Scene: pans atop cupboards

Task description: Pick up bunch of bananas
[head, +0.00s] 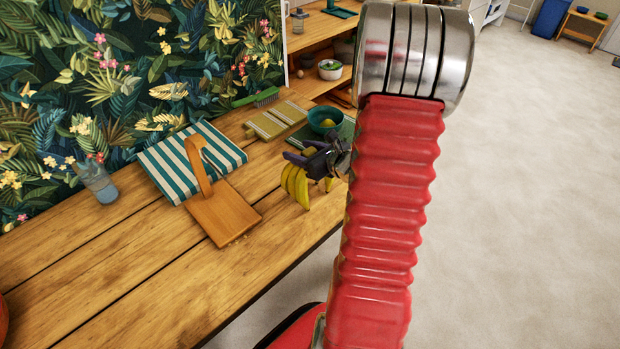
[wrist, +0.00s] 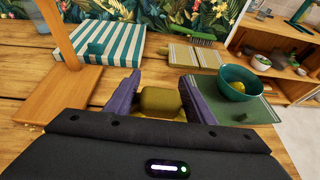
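The bunch of bananas (head: 297,186) is yellow and is near the front edge of the wooden table. My gripper (head: 318,158) has dark purple fingers and is over the top of the bunch. In the wrist view the brownish-olive stem end of the bananas (wrist: 160,100) lies between the two fingers of my gripper (wrist: 160,88) and nearly fills the gap. I cannot tell whether both fingers press on it. Part of the bunch is hidden by my gripper, and I cannot tell whether it rests on the table.
A wooden board (head: 222,212) and a teal-striped cloth (head: 163,172) lie left of the bananas. A green bowl (head: 325,115) with yellow fruit stands behind them, beside a yellow-striped towel (head: 275,119). A glass (head: 99,184) stands at the far left.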

